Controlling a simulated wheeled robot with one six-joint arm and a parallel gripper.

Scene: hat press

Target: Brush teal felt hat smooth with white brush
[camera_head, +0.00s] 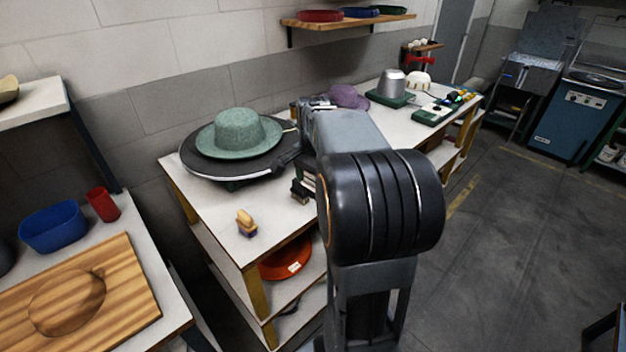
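The teal felt hat (238,132) sits brim down, crown up, on a round dark stand (203,170) on the left part of the long workbench. My arm reaches from the front over the bench, with its far end just right of the hat. Dark parts at that end overlap the stand's right edge. My gripper's fingertips cannot be made out, nor whether they hold anything. A small brush (246,222) with a tan top and blue lower part stands near the bench's front left. Small dark and cream blocks (301,188) are partly hidden by my arm. No clearly white brush can be made out.
Further along the bench are a purple hat (348,97), a grey metal form (391,83) on a green base and a green box (432,115). An orange-red hat (285,262) lies on the lower shelf. A side table at left holds a blue bin (54,229) and red cup (103,205).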

